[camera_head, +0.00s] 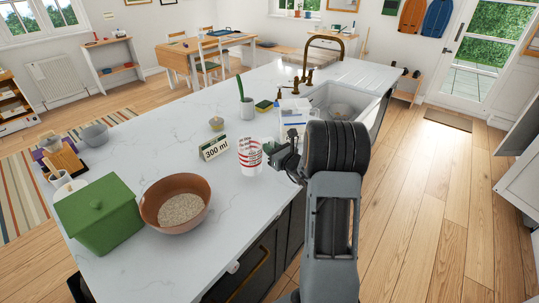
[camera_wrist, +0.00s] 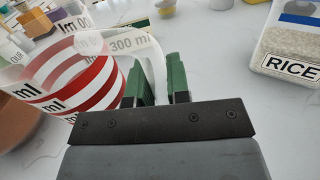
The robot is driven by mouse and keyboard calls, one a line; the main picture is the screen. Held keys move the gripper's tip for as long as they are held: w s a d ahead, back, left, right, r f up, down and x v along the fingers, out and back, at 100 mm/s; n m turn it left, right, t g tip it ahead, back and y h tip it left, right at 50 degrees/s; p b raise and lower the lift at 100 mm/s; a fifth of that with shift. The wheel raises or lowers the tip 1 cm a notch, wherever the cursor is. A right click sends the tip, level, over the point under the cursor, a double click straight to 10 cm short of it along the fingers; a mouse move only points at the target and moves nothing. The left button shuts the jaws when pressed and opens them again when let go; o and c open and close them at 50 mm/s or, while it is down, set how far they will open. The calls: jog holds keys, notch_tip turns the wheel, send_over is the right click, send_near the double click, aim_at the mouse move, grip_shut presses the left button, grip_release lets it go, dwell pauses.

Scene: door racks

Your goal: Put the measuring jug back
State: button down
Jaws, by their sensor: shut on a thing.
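The measuring jug (camera_head: 249,158) is a whitish see-through cup with red markings, upright at the middle of the counter; I cannot tell whether it touches the top. My gripper (camera_head: 287,156) is at its right side. In the wrist view, the jug (camera_wrist: 85,75) fills the left with its red bands. My green fingertips (camera_wrist: 162,82) are close together at its side, shut on what looks like its pale handle, which they partly hide.
A brown bowl (camera_head: 165,196) of rice and a green lidded box (camera_head: 98,222) are front left. A RICE container (camera_wrist: 290,48) stands right. The sink (camera_head: 341,99) is beyond.

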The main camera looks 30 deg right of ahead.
jog(key=shift+w+d+f, duration=0.15)
jog(key=shift+w+f, duration=0.6)
jog(key=shift+f, duration=0.2)
notch_tip(320, 180, down, 3)
jog(key=shift+w+r+p, duration=0.1)
jog(key=shift+r+p, duration=0.05)
jog(key=shift+p, duration=0.5)
jog(key=shift+f, duration=0.2)
jog(key=shift+f, duration=0.1)
jog(key=shift+f+b, duration=0.15)
jog(key=shift+b, duration=0.15)
jog(key=c, duration=1.1)
grip_release()
